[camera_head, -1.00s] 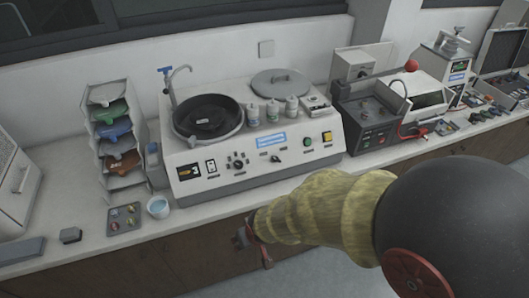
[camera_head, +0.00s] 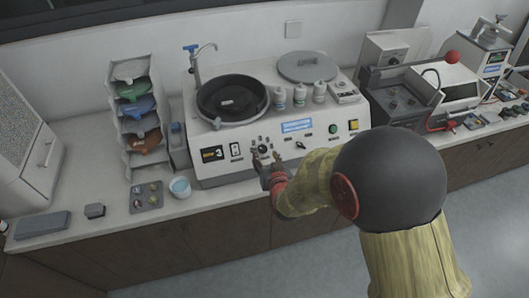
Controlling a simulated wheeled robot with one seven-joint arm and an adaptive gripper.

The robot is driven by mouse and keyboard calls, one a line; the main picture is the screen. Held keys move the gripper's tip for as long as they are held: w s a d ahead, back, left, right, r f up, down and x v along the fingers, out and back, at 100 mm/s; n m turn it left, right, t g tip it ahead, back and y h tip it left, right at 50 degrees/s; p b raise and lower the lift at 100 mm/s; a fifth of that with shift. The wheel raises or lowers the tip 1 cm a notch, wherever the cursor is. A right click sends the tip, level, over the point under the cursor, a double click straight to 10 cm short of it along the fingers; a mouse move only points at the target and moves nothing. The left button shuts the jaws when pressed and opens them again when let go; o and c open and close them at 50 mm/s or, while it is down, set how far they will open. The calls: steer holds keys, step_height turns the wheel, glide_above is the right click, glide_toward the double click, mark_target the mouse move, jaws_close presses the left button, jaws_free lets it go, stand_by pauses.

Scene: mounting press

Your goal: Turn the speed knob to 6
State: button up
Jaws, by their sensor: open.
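The grinder-polisher (camera_head: 225,172) stands on the bench with its round black bowl at the left. On its sloped front panel is a black dial knob (camera_head: 263,148) with marks around it, which looks like the speed knob. Its pointer setting is too small to read. A dark display (camera_head: 212,154) left of it shows a 3. My gripper (camera_head: 267,155) is open just in front of the dial knob, with its fingers on either side of the knob's lower part. I cannot tell whether they touch it.
A smaller black selector (camera_head: 300,146), a green button (camera_head: 333,129) and a yellow switch (camera_head: 353,125) are to the right on the panel. A blue-rimmed cup (camera_head: 180,187) and small tray (camera_head: 146,197) stand at the left. Bottles (camera_head: 299,96) stand behind the panel.

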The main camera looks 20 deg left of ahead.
mark_target(263, 150)
steer(key=shift+x, duration=1.9)
steer(key=shift+c, duration=0.2)
jaws_close()
